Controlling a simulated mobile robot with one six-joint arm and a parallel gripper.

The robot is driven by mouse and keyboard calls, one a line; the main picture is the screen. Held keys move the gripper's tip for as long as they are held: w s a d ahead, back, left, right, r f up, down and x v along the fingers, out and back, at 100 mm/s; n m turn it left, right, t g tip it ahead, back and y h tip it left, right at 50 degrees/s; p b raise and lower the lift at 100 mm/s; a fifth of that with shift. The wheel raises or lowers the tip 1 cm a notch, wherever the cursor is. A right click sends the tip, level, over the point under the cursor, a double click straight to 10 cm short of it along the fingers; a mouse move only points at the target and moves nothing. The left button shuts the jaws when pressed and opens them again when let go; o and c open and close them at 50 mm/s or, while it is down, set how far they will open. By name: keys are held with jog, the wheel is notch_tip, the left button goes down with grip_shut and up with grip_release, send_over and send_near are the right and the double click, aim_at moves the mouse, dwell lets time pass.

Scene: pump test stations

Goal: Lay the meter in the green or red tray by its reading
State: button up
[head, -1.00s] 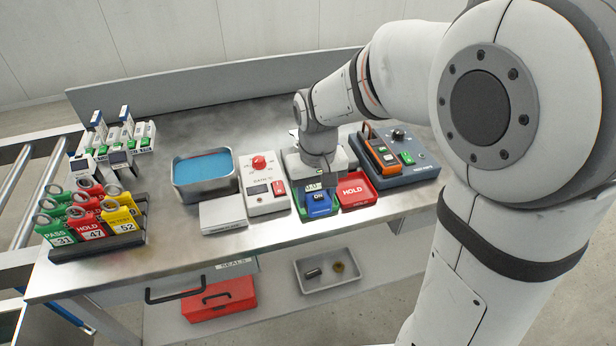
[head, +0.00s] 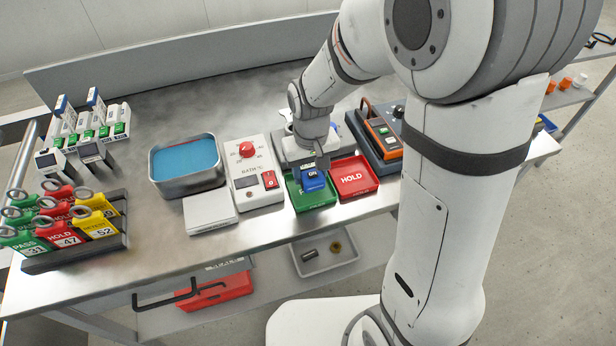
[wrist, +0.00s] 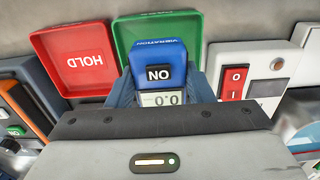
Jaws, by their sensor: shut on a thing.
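The meter (head: 313,180) is a small blue block with a dark ON button, held at the green tray. In the wrist view the meter (wrist: 158,68) reads "VIBRATION" upside down, and its pale display seems to show 0.0. My gripper (head: 309,170) is shut on the meter, pointing down over the green tray (head: 296,201). Whether the meter touches the tray floor I cannot tell. The green tray also shows behind the meter in the wrist view (wrist: 126,32). The red tray (head: 354,178), marked HOLD, stands just right of the green one and is empty.
A white bath control box (head: 247,158) with a red knob stands left of the trays, beside a blue-filled metal basin (head: 187,168). An orange-cased instrument (head: 383,135) is right. Coloured tags (head: 65,230) fill a rack at the front left. The bench middle behind is clear.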

jog(key=shift+f, duration=1.25)
jog(key=shift+f, duration=0.1)
jog(key=o, duration=1.4)
jog(key=shift+c, duration=0.2)
